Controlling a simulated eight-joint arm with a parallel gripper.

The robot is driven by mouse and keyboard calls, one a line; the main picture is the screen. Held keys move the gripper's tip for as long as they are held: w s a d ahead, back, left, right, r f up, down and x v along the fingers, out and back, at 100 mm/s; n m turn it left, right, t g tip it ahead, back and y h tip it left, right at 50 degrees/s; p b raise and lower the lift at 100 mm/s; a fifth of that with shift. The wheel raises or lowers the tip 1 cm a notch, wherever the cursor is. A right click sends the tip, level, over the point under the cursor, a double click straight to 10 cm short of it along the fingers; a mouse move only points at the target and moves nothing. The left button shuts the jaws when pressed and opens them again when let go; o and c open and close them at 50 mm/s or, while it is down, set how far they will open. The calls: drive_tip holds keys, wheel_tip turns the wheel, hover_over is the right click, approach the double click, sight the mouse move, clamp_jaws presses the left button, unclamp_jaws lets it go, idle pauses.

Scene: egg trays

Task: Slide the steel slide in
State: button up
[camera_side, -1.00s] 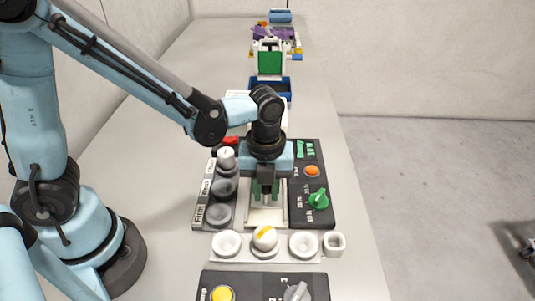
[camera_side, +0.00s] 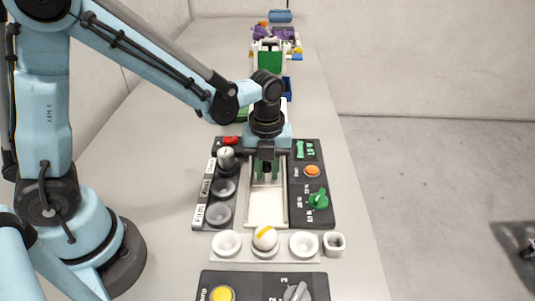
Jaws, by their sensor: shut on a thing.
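The steel slide (camera_side: 267,182) lies in a pale, straight channel (camera_side: 266,211) in the middle of a dark panel. My gripper (camera_side: 266,170) is above the far part of the channel, pointing down and shut on the slide's upright grip. The gripper and wrist hide the far end of the slide and channel. The near part of the channel shows bare between its side rails.
Left of the channel are several round knobs or cups (camera_side: 219,214). Right of it are an orange button (camera_side: 312,171) and a green knob (camera_side: 318,199). White cups, one holding a yellow-striped egg (camera_side: 265,238), stand nearer. A green block (camera_side: 270,57) stands far behind.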

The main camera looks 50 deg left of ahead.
drive_tip(key=o, duration=0.8)
drive_tip(key=shift+o, duration=0.2)
drive_tip(key=shift+r, duration=3)
wheel_tip(320, 180, up, 8)
